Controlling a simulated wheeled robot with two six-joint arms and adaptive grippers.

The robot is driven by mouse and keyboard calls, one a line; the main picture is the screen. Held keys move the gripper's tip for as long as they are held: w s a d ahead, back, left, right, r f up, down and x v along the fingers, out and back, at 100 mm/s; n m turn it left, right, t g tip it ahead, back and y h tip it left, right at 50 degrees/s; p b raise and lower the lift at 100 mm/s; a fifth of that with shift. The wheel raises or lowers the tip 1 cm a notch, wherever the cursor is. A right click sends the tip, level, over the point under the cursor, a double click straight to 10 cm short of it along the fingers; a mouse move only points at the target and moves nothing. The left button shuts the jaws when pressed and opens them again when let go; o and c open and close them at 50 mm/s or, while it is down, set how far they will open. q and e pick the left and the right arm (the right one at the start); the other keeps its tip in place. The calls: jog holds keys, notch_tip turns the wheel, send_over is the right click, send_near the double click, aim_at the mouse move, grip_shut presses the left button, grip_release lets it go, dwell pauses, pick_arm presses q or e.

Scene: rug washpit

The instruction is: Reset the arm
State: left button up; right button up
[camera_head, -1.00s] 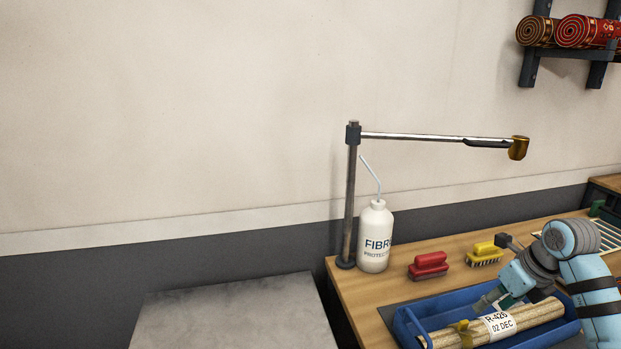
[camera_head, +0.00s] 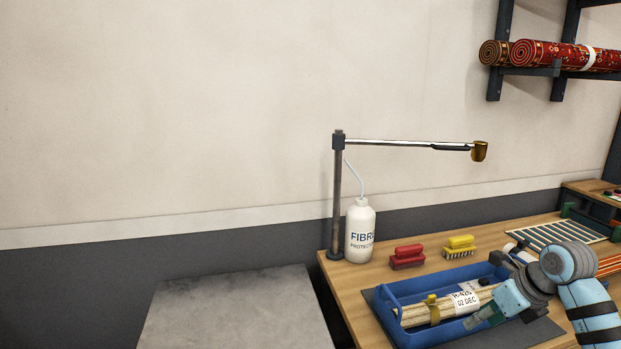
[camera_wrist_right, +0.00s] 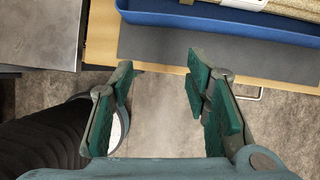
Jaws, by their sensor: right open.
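My right arm comes in from the lower right in the head view, and its gripper (camera_head: 482,319) is at the near side of a blue tray (camera_head: 415,340). In the right wrist view the gripper's two green fingers (camera_wrist_right: 163,90) are spread wide with nothing between them. They point toward the bench's front edge, with floor below and the tray beyond. A metal post (camera_head: 337,200) stands on the bench with a horizontal swing arm (camera_head: 400,143) ending in a brass-coloured head; nothing touches it. My left gripper is in neither view.
The tray holds a labelled, tied bundle of rods (camera_head: 425,312). Behind it stand a white bottle (camera_head: 360,235), a red brush (camera_head: 407,257) and a yellow brush (camera_head: 459,247). A grey slab (camera_head: 235,315) is left of the wooden bench (camera_head: 345,290). Rolled rugs (camera_head: 560,56) lie on a wall rack.

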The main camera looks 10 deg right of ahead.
jog(key=w+a+r+n+t+y, duration=0.1)
jog(key=w+a+t+y, duration=0.15)
jog(key=a, duration=0.55)
jog(key=w+a+r+t+y, duration=0.1)
jog(key=w+a+t+y, duration=0.2)
jog(key=a, duration=0.5)
jog(key=s+a+r+m+t+y, duration=0.3)
jog(key=a+r+m+t+y, duration=0.2)
jog(key=r+m+t, duration=0.4)
jog(key=s+d+f+m+g+h, duration=0.35)
jog(key=d+f+m+h, duration=0.4)
jog(key=m, duration=0.55)
jog(key=s+d+f+m+g+h, duration=0.2)
jog(key=s+d+f+m+h, duration=0.25)
jog(key=f+m+h, duration=0.65)
jog(key=s+a+f+m+g+y, duration=0.3)
jog(key=s+a+f+g, duration=0.2)
jog(key=s+f, duration=0.45)
jog(key=s+a+f+m+g+y, duration=0.25)
jog(key=s+a+f+g, duration=0.3)
jog(key=s, duration=0.65)
notch_tip(320, 180, down, 18)
jog(key=s+d+r+g, duration=0.1)
jog(key=d, duration=0.2)
jog(key=s+f+g, duration=0.1)
jog(key=s+f, duration=1.3)
jog(key=shift+s+d, duration=0.2)
jog(key=shift+d, duration=0.2)
